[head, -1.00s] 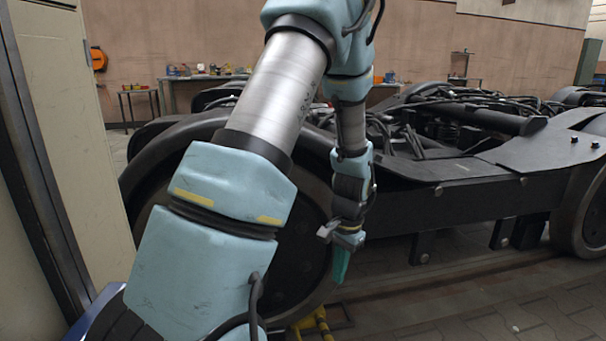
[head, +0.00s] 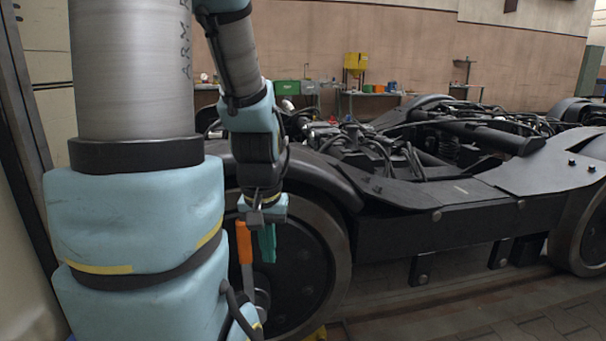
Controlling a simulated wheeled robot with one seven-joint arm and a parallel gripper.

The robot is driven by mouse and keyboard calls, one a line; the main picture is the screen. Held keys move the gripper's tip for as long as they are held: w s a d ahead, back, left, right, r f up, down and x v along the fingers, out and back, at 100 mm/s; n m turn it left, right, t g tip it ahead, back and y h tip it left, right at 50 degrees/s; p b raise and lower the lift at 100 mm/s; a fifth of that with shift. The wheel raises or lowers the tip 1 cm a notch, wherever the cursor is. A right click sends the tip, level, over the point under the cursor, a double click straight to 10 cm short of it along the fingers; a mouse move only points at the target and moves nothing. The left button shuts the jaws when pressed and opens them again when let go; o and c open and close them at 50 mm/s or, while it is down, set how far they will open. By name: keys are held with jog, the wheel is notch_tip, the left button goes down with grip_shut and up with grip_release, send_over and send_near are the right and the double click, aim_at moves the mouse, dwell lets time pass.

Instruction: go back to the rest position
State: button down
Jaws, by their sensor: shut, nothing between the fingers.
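My gripper (head: 265,256) hangs downward in the head view, at the end of my pale blue and silver arm. It is shut, with nothing seen held. A teal finger part shows clearly, and an orange strip (head: 245,243) shows just left of it; I cannot tell whether that strip belongs to the gripper. The gripper is in front of the near wheel (head: 318,250) of a black tram bogie (head: 455,215) and covers part of it. I cannot tell how far apart they are.
The bogie fills the middle and right, with cables and pipes on top. A pale cabinet (head: 25,240) edge stands close at the left. Workbenches with a yellow bin (head: 355,65) and green boxes (head: 287,87) line the back wall. Paved floor (head: 480,320) is clear at lower right.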

notch_tip(320, 180, up, 31)
jog(key=p, duration=2.9)
jog(key=shift+r, duration=0.15)
